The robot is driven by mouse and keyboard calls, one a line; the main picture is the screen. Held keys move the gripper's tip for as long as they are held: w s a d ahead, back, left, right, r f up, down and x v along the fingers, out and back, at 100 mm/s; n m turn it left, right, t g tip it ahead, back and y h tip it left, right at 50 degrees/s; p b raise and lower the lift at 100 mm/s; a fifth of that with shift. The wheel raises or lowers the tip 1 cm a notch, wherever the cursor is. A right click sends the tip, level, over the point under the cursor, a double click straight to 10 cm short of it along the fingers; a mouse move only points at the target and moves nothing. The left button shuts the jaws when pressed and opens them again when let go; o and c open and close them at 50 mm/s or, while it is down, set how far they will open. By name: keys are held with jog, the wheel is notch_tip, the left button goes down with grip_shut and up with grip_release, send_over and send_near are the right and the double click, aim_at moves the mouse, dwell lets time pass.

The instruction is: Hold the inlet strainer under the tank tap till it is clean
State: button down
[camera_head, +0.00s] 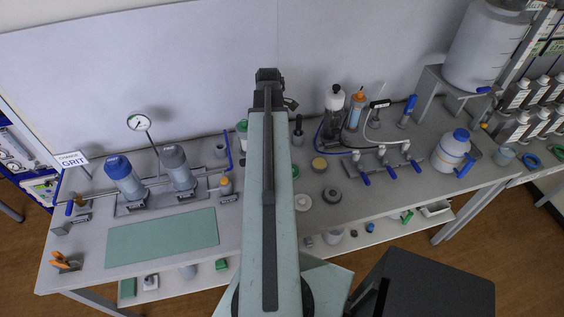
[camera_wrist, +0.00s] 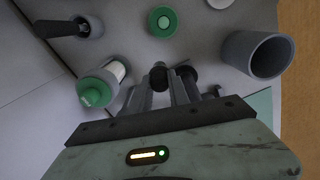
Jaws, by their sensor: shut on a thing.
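My gripper (camera_wrist: 172,82) is shut on a small dark cylindrical piece (camera_wrist: 159,74), which looks like the inlet strainer. Its surface is too dark and small to tell how clean it is. In the head view my own arm hides the gripper and the held piece. The white tank (camera_head: 480,50) stands on a grey stand at the upper right of the head view. Its tap, with a blue handle (camera_head: 484,89), is near its base. My gripper is well to the left of the tank, over the middle of the bench.
Close around my gripper are a green-capped clear cylinder (camera_wrist: 103,83), a grey cup (camera_wrist: 257,55), a green round part (camera_wrist: 162,21) and a dark-handled tool (camera_wrist: 80,27). Between there and the tank stand bottles (camera_head: 334,98), a blue-handled valve row (camera_head: 385,165) and a blue-capped jug (camera_head: 451,150).

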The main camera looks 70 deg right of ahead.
notch_tip(320, 180, down, 10)
jog(key=b, duration=1)
jog(key=shift+f+b, duration=0.25)
jog(key=shift+b, duration=0.05)
jog(key=shift+r, duration=0.25)
jog(key=shift+f, duration=0.2)
jog(key=c, duration=1.2)
grip_release()
jog(key=shift+c, duration=0.2)
jog(key=shift+r, duration=0.15)
notch_tip(320, 180, up, 12)
jog(key=p, duration=1.2)
jog(key=shift+r+p, duration=0.2)
jog(key=shift+p, duration=0.2)
jog(key=shift+f, duration=0.1)
jog(key=shift+c, duration=0.5)
